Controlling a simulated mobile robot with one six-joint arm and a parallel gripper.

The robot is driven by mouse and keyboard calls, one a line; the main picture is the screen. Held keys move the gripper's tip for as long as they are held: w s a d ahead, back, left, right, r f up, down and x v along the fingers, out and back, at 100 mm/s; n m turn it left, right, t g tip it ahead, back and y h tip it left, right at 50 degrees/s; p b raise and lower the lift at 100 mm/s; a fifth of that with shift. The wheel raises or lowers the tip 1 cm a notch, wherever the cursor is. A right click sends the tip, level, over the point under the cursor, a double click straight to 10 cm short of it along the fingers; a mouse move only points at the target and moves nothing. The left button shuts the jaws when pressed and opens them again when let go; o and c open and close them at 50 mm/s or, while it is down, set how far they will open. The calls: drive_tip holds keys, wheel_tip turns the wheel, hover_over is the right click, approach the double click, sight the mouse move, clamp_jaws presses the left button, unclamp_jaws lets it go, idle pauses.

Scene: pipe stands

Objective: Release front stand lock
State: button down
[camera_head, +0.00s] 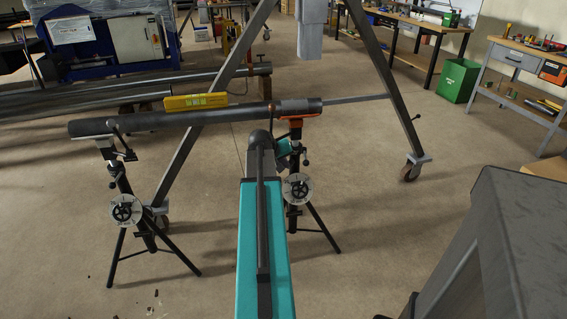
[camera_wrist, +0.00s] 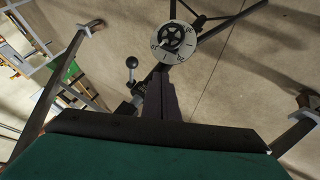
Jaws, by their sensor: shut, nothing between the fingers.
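Two black tripod pipe stands hold a grey pipe (camera_head: 190,117) level. The right stand (camera_head: 296,155) has a round dial with a handwheel (camera_head: 298,188), also in the wrist view (camera_wrist: 173,43). A lever with a black ball knob (camera_wrist: 131,62) sticks out from this stand's post. The left stand (camera_head: 121,180) has a similar dial (camera_head: 126,211). My teal arm reaches forward to the right stand. My gripper (camera_head: 284,148) is beside its upper post, below the pipe, shut and empty; its fingertips are mostly hidden. I cannot tell whether it touches the lever.
More pipes (camera_head: 120,95) lie behind left. A grey box-like object (camera_head: 500,250) stands near right. Workbenches and a green bin (camera_head: 458,80) are at back. Floor around the stands is open.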

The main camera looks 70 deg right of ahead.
sight(305, 157)
drive_tip(key=s+d+f, duration=0.3)
drive_tip(key=d+f, duration=0.1)
drive_tip(key=d, duration=0.3)
drive_tip(key=shift+f, duration=0.2)
drive_tip(key=shift+s+d, duration=0.1)
drive_tip(key=shift+p, duration=0.3)
